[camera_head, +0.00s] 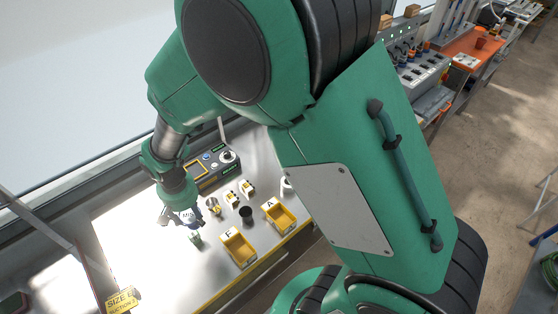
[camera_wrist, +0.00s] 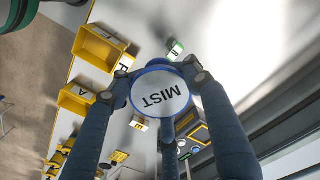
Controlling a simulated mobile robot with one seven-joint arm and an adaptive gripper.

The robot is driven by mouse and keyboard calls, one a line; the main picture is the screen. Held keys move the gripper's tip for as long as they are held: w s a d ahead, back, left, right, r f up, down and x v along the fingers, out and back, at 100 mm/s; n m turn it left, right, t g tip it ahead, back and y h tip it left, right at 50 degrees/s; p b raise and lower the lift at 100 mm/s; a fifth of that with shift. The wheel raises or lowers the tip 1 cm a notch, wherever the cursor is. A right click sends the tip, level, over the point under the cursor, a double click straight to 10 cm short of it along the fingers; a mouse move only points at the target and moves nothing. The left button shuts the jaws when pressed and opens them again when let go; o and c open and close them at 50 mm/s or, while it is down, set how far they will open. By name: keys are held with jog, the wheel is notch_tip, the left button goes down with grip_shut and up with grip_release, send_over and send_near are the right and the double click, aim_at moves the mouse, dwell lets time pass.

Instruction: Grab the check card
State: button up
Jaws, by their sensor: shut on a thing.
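My gripper (camera_head: 182,217) hangs over the bright bench in the head view. In the wrist view its blue fingers (camera_wrist: 160,84) are shut around a round white-topped piece with a blue rim, lettered MIST (camera_wrist: 159,97). No piece in view is clearly lettered as the check card. A small green-and-white piece (camera_head: 196,239) stands on the bench close by the gripper. It also shows in the wrist view (camera_wrist: 175,48), beyond the fingertips and apart from them; its lettering is too small to be sure of.
Yellow bins marked F (camera_head: 238,249) and A (camera_head: 279,216) stand along the bench's front edge. A dark cup (camera_head: 246,215), a brass-coloured piece (camera_head: 214,207) and small white blocks (camera_head: 232,200) stand between. A grey console (camera_head: 215,169) is behind. Bench left of the gripper is clear.

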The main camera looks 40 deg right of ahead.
jog(key=w+d+m, duration=0.3)
jog(key=w+d, duration=0.1)
jog(key=d, duration=0.4)
jog(key=w+d+m, duration=0.4)
jog(key=d, duration=0.5)
jog(key=m, duration=0.5)
send_over(259, 180)
notch_tip(259, 180, down, 4)
jog(key=f, duration=0.1)
jog(key=shift+s+f, duration=0.15)
jog(key=shift+f, duration=0.05)
jog(key=shift+f+b, duration=0.7)
jog(key=shift+f, duration=2.4)
jog(key=shift+f, duration=1.9)
jog(key=shift+f+b, duration=0.15)
jog(key=shift+b, duration=0.2)
